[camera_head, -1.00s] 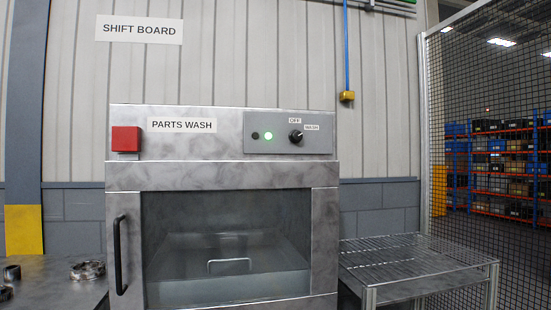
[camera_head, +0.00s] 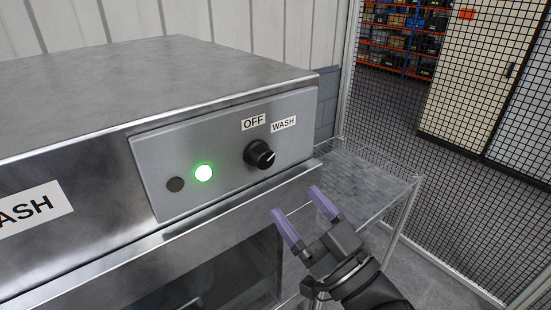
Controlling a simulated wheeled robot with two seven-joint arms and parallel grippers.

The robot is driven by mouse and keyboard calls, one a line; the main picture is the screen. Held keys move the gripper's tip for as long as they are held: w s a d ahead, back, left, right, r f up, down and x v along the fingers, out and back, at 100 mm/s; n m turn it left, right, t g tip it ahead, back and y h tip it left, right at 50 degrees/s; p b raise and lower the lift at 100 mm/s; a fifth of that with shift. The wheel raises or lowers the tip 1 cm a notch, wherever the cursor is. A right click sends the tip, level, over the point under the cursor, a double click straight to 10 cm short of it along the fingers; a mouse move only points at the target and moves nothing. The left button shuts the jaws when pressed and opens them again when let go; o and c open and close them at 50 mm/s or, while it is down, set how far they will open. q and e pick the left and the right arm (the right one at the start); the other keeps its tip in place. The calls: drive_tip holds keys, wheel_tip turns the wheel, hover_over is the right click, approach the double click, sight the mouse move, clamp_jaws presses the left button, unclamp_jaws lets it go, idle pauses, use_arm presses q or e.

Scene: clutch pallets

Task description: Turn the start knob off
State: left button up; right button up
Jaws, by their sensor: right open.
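The start knob (camera_head: 259,154) is a black round knob on the grey control panel (camera_head: 222,189) of the parts washer. Its white pointer mark faces right, on the side of the WASH label (camera_head: 284,124); the OFF label (camera_head: 253,122) sits above the knob. A green lamp (camera_head: 204,173) is lit left of the knob, beside a dark lamp (camera_head: 175,185). My right gripper (camera_head: 299,212) is open and empty, with purple fingertips pointing up and left. It is below and right of the knob, apart from it. My left gripper is not in view.
The washer's steel top (camera_head: 150,80) fills the upper left. Its glass door (camera_head: 215,280) lies below the panel. A wire rack table (camera_head: 375,180) stands to the right, with a mesh fence (camera_head: 470,170) beyond it. The space in front of the knob is clear.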

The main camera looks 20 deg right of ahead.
sight(267, 164)
drive_tip(key=p+x, duration=0.1)
drive_tip(key=x, duration=0.2)
drive_tip(key=p+x, duration=0.1)
drive_tip(key=x, duration=0.2)
drive_tip(key=shift+w+a+r, duration=0.1)
drive_tip(key=shift+w+r, duration=0.2)
drive_tip(key=shift+r, duration=0.1)
drive_tip(key=shift+w+a, duration=0.15)
drive_tip(key=shift+w, duration=0.35)
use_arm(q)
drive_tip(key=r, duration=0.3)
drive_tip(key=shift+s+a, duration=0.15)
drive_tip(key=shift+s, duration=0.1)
use_arm(e)
clamp_jaws()
